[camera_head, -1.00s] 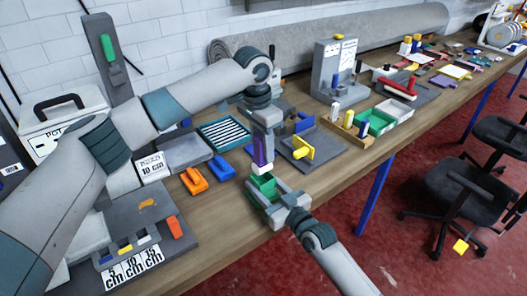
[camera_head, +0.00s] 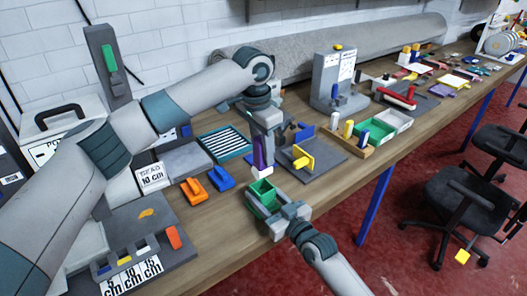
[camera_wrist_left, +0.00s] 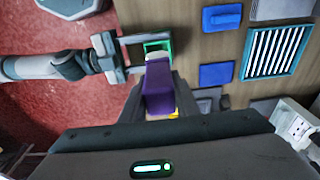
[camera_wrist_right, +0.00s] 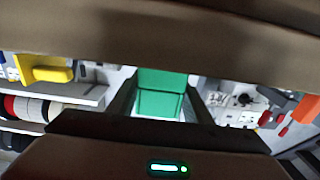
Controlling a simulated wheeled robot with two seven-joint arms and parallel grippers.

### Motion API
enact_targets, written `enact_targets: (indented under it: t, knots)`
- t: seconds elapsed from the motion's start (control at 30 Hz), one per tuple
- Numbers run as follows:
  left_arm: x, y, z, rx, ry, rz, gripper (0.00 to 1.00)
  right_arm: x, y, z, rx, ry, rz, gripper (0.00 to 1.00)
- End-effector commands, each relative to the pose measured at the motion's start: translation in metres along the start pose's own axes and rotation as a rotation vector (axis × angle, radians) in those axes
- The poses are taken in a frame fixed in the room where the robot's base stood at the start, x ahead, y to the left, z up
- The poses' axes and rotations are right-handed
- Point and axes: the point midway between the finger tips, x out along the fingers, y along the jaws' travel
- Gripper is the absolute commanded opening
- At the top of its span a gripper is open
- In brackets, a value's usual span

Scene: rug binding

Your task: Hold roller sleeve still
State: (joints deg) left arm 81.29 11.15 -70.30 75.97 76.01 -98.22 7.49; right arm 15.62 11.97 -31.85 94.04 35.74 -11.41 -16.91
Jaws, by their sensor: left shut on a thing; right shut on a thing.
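My left gripper (camera_head: 263,150) points down over the bench edge, shut on a purple piece (camera_head: 258,158) with a white lower end (camera_head: 262,173). The purple piece also shows between its fingers in the left wrist view (camera_wrist_left: 159,95). My right gripper (camera_head: 267,208) is below it, shut on a small green open box (camera_head: 262,192). The green box fills the space between the fingers in the right wrist view (camera_wrist_right: 161,95). The white end is just above the box; I cannot tell whether they touch. I cannot tell for sure which piece is the roller sleeve.
An orange clamp (camera_head: 193,191) and a blue clamp (camera_head: 220,180) lie left of the grippers. A grey plate with a yellow handle (camera_head: 303,160) is to the right. A wooden rack (camera_head: 348,140) holds upright pieces. Bare bench (camera_head: 225,215) is in front.

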Motion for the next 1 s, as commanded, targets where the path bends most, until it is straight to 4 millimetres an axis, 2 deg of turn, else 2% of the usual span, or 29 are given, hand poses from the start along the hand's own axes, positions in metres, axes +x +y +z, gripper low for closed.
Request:
enact_targets:
  t: [0.2,0.23,0.3,0.73,0.87,1.0]
  knots:
    - [0.000,0.000,0.000,0.000,0.000,0.000,0.05,0.000,0.000,0.000,0.000,-0.001,0.000,0.16]
    - [0.000,0.000,0.000,0.000,0.000,0.000,0.05,0.000,0.000,0.000,0.000,-0.001,0.000,0.52]
    - [0.000,0.000,0.000,0.000,0.000,0.000,0.05,0.000,0.000,0.000,0.000,-0.001,0.000,0.67]
    - [0.000,0.000,0.000,0.000,0.000,0.000,0.05,-0.004,0.000,0.000,0.000,0.000,0.000,0.67]
    - [0.000,0.000,0.000,0.000,0.000,0.000,0.05,-0.015,0.001,0.001,0.001,-0.001,0.001,0.67]
    - [0.000,0.000,0.000,0.000,0.000,0.000,0.05,-0.035,0.001,0.001,0.000,-0.001,0.000,0.67]
